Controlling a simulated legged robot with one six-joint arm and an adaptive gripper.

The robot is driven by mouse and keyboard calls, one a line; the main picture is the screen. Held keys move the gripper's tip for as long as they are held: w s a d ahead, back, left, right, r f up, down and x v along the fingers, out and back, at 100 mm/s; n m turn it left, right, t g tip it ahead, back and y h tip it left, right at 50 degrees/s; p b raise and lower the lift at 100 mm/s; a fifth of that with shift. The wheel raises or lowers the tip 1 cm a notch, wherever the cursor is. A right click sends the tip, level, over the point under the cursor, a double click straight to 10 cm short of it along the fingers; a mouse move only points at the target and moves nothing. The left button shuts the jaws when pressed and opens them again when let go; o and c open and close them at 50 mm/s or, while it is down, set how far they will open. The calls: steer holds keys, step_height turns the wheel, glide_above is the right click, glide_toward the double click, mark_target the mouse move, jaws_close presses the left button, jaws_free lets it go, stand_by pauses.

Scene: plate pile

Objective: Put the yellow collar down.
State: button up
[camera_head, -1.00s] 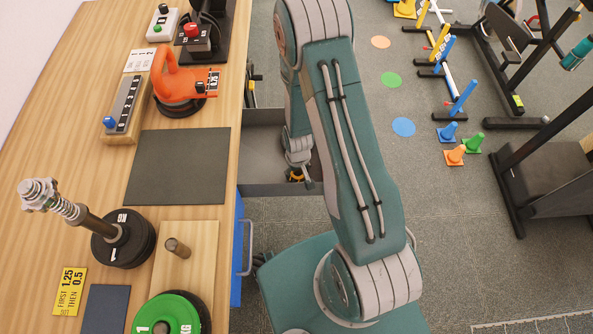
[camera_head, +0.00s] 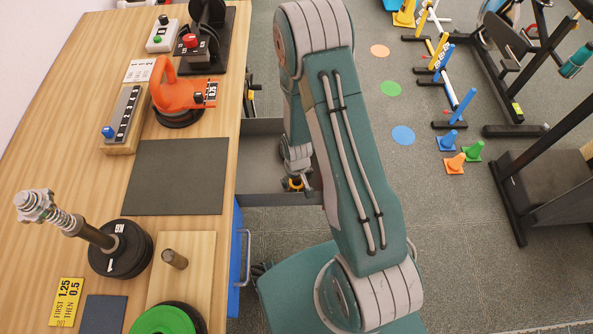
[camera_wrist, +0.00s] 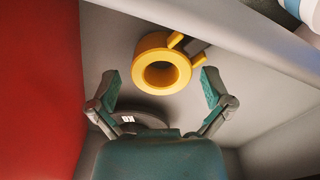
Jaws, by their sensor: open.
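The yellow collar (camera_wrist: 162,63) is a thick ring with a side clamp tab; it lies in the grey drawer in the wrist view. In the head view only a small part of the yellow collar (camera_head: 296,184) shows below my gripper. My gripper (camera_wrist: 160,75) is open, its two fingers apart on the left and right of the collar. I see a gap between each finger and the ring, and nothing is gripped. In the head view my gripper (camera_head: 298,163) is down over the drawer.
A dark weight disc (camera_wrist: 150,117) lies in the drawer (camera_head: 262,196), partly behind my gripper. A red wall (camera_wrist: 38,90) bounds the left in the wrist view. The bench holds a dark mat (camera_head: 178,177), an orange kettlebell-like handle (camera_head: 170,85) and a tilted threaded bar (camera_head: 75,225).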

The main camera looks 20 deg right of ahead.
step_height(320, 180, up, 31)
steer(key=s+t, duration=0.2)
steer(key=t, duration=0.1)
steer(key=s+a+r+m+t, duration=0.1)
steer(key=s+r+t, duration=0.1)
steer(key=s+r, duration=0.9)
steer(key=shift+s+r+t, duration=0.3)
steer(key=shift+s+r, duration=0.1)
steer(key=shift+r, duration=0.5)
